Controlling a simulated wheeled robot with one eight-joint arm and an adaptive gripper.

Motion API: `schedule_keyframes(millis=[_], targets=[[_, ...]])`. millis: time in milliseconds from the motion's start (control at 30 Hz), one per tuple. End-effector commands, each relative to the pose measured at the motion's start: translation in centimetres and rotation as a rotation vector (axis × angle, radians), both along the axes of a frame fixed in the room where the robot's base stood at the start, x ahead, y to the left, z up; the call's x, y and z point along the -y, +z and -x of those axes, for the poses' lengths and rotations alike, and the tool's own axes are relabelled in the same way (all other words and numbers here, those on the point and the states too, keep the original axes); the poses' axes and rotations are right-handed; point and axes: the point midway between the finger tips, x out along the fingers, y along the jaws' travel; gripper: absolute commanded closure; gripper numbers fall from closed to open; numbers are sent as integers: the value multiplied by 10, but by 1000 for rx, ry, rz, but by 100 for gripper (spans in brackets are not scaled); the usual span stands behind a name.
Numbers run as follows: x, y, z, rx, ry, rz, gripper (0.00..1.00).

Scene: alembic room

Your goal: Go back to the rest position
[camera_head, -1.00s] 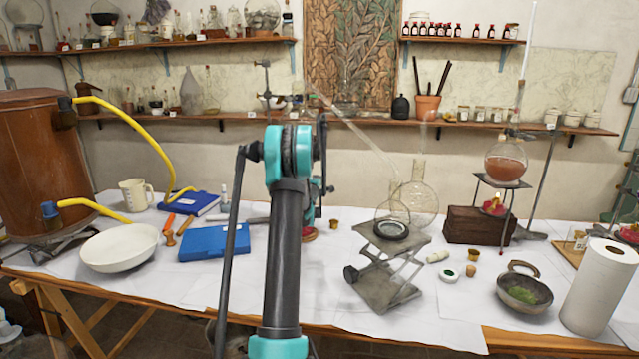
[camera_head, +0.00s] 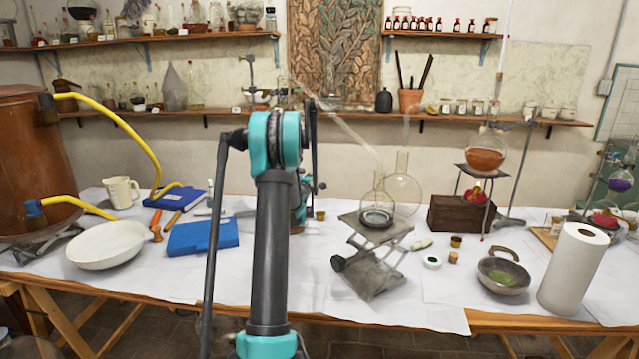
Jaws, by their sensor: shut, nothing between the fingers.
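My arm rises in the middle of the camera_head view, a dark link with teal joints. It stands in front of the white-covered table (camera_head: 420,312). A teal part of my wrist shows partly behind the dark link, above the table. My gripper's fingers are hidden behind the arm, so I cannot see them. Nothing held shows.
A stone mortar (camera_head: 503,273) and paper roll (camera_head: 573,270) stand right. A copper vessel (camera_head: 35,160) is far left.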

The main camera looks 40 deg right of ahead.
Motion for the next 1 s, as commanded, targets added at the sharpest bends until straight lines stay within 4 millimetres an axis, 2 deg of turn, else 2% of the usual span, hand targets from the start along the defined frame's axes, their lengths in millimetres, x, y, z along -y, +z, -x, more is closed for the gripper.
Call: schedule_keyframes(millis=[33, 200, 400, 833, 933, 1000], targets=[[0, 1, 12, 1, -2, -1, 100], [0, 4, 44, 1, -2, -1, 100], [-1, 5, 61, 1, 0, -1, 100], [-5, 7, 65, 3, 2, -7, 100], [-24, 9, 60, 19, 4, -49, 100], [-50, 12, 56, 41, 6, -109, 100]])
